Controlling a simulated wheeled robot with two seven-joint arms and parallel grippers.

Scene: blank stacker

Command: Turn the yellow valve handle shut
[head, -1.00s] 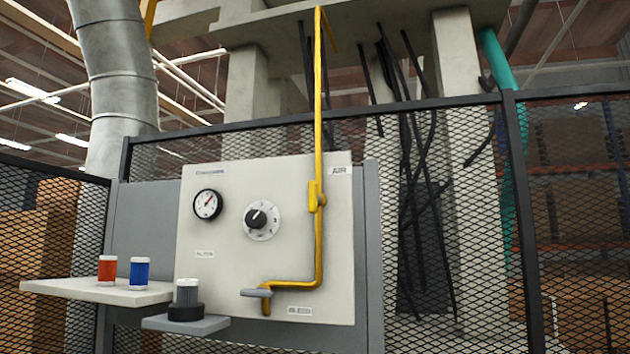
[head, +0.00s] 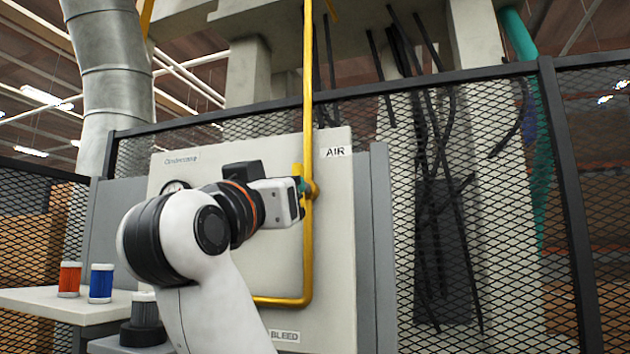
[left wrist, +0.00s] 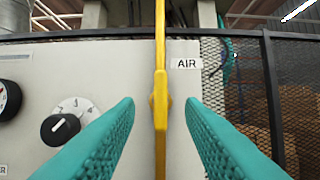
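The yellow valve handle (head: 298,171) is on the yellow air pipe, beside the AIR label, and runs upright along the pipe. My left gripper (head: 303,186) is at the valve and hides part of it in the head view. In the left wrist view the handle (left wrist: 160,100) stands upright between the two teal fingers of my left gripper (left wrist: 160,112). The fingers are apart, with a gap on each side of the handle. My right gripper is in neither view.
The pale panel (head: 335,240) carries a black knob (left wrist: 60,127) and a gauge (head: 175,187), partly covered by my arm. A red canister (head: 69,279) and a blue canister (head: 101,283) stand on a left shelf (head: 50,302). Black mesh fencing (head: 500,200) stands behind.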

